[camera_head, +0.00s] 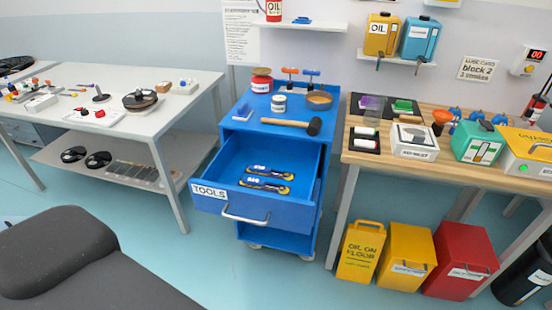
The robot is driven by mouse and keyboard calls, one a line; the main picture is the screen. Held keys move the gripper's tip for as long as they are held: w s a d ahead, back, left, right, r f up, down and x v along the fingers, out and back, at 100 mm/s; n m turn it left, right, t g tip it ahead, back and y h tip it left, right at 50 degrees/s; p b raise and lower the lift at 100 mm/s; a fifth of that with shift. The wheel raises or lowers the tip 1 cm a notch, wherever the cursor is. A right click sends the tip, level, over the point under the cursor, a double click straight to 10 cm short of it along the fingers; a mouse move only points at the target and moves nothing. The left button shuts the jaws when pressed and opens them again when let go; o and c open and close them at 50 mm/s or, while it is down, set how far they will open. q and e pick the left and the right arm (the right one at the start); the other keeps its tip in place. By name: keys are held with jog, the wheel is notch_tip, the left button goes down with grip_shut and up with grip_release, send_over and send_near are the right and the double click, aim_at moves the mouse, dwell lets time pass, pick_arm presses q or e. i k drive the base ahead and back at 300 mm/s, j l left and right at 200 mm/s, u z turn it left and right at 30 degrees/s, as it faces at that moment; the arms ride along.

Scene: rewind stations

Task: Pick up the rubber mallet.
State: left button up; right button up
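The rubber mallet (293,124) has a tan wooden handle and a black head. It lies on the front part of the top of the blue tool cart (245,122), with its head toward the right edge. Both of my grippers are outside the camera_head view.
The cart's TOOLS drawer (256,208) stands open below, with two tools inside. A tan bowl (319,100), a small tin (278,103) and a red jar (262,82) stand behind the mallet. A white table (100,77) is left, a wooden bench (392,165) right. The floor before the cart is clear.

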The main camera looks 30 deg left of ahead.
aim_at(313, 128)
jog(key=i+l+u, duration=0.3)
jog(key=i+l, duration=0.2)
jog(key=i+l+u, duration=0.1)
jog(key=l, duration=0.35)
jog(key=i+l+u, duration=0.15)
jog(key=i+l, duration=0.15)
jog(key=i+l+u, duration=0.15)
jog(key=l, duration=0.3)
jog(key=i+l+u, duration=0.15)
jog(key=l, duration=0.25)
jog(key=i+l+u, duration=0.15)
jog(key=l, duration=0.3)
